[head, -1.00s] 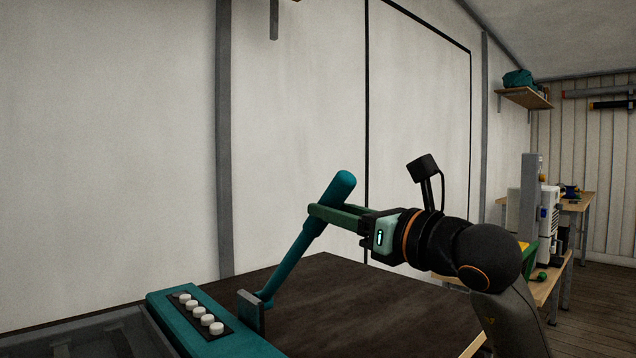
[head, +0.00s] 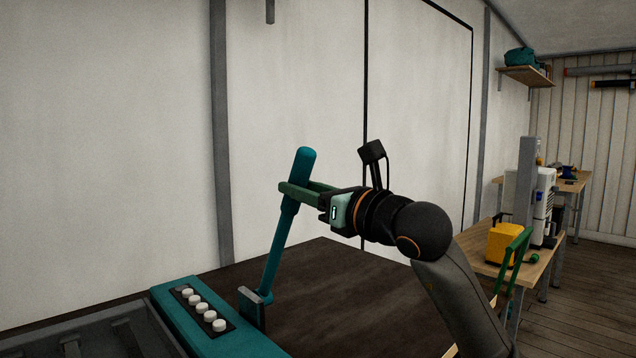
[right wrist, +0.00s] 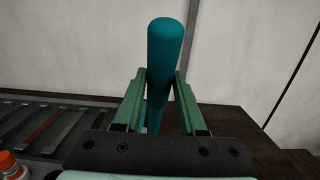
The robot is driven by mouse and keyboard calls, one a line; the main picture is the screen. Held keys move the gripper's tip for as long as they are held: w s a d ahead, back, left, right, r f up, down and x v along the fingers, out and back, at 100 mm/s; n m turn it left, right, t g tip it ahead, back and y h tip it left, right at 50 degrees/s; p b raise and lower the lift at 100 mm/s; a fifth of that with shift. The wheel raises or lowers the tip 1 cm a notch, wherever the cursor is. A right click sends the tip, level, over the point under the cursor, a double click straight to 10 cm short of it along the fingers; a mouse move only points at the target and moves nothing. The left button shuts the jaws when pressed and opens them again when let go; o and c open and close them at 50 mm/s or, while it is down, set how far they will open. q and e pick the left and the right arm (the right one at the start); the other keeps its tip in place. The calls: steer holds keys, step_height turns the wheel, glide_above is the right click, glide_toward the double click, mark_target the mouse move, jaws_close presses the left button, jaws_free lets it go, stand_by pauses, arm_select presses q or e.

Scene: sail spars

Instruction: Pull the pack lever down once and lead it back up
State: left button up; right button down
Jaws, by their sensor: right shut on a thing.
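The teal pack lever (head: 279,237) rises from a grey bracket (head: 251,304) beside a teal panel with several white buttons (head: 203,309). It stands steep, its top tilted a little to the right in the head view. My right gripper (head: 290,192) is shut on the lever just below its thick top. In the right wrist view the lever (right wrist: 165,60) runs between both green fingers (right wrist: 160,88). My left gripper is not in view.
A dark brown surface (head: 330,290) lies behind and right of the lever. A grey tray (head: 95,325) is at the lower left. A wooden table (head: 530,270) with a yellow box (head: 505,243) stands at the right. A pale wall is behind.

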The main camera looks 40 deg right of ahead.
steer(key=shift+w+r+p, duration=0.4)
steer(key=shift+w+r, duration=0.15)
steer(key=shift+w, duration=0.3)
steer(key=shift+w+r, duration=0.2)
steer(key=w+r+p, duration=0.1)
steer(key=w+p, duration=0.3)
steer(key=w, duration=0.4)
steer(key=shift+w+a+r, duration=0.15)
steer(key=shift+w+a, duration=0.05)
steer(key=shift+a, duration=0.2)
